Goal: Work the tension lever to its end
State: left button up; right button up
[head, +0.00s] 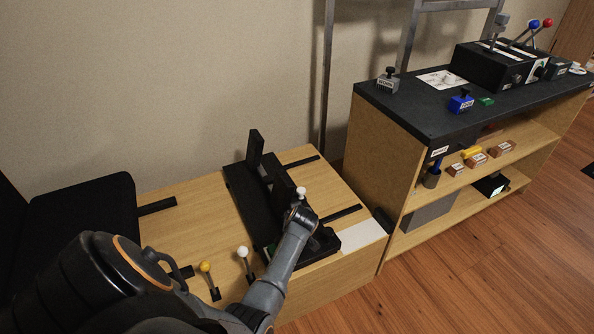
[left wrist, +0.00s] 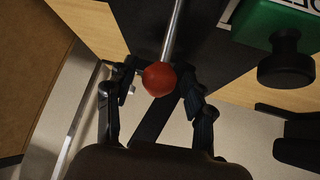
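A lever with a red ball knob (left wrist: 159,79) on a metal rod shows in the left wrist view. My left gripper (left wrist: 158,72) has one finger on each side of this knob, very close to it. I cannot tell whether the fingers touch it. In the head view my left arm reaches over the wooden bench, and its gripper (head: 300,214) is by the black panel (head: 240,190). The red knob is not visible there. No tension label is readable. My right gripper is not in view.
Levers with a white knob (head: 243,252) and a yellow knob (head: 205,267) stand at the bench front; another white knob (head: 301,190) is by the gripper. A green block (left wrist: 268,24) with a black knob is close right of the fingers. A dark-topped shelf (head: 430,105) stands right.

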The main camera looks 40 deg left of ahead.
pick_arm(q)
jog(key=shift+d, duration=0.2)
jog(key=shift+s+d+r, duration=0.25)
jog(key=shift+r, duration=0.1)
jog(key=v, duration=1.1)
jog(key=shift+a, duration=0.1)
